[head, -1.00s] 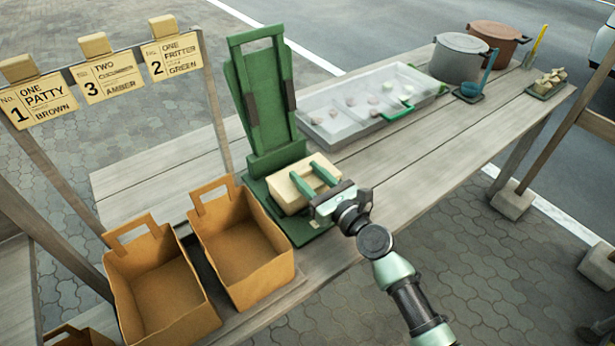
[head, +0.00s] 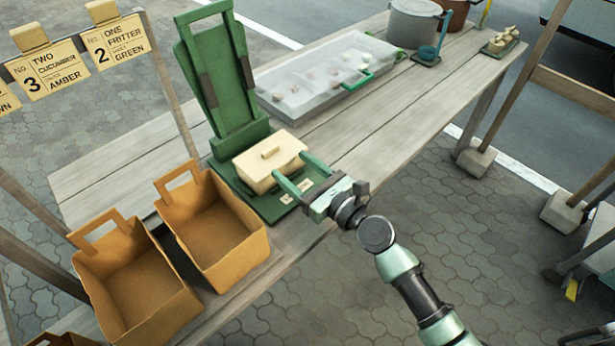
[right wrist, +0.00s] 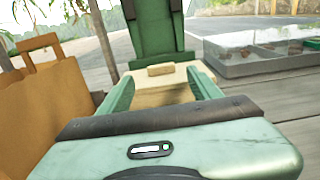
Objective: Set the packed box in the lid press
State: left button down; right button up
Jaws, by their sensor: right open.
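The packed box (head: 262,177) is pale cream with a lid and a raised handle. It sits upright on the green base of the lid press (head: 246,198), in front of the press's tall green lever frame, which stands raised. My right gripper (head: 294,174) is open and empty, its green fingers at the box's near right side, drawn back from the handle. In the right wrist view the box (right wrist: 165,90) shows ahead, between and beyond the two fingers (right wrist: 163,88). I cannot tell whether a fingertip touches it. My left gripper is not in view.
Two brown paper bags (head: 214,235) (head: 140,290) stand left of the press. A clear-covered tray (head: 325,82) lies behind it at right. Pots (head: 413,24) and a small dish (head: 503,44) stand farther along the table. Order cards (head: 118,42) hang at left.

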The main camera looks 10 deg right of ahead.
jog(key=shift+v, duration=2.35)
jog(key=shift+f, duration=0.1)
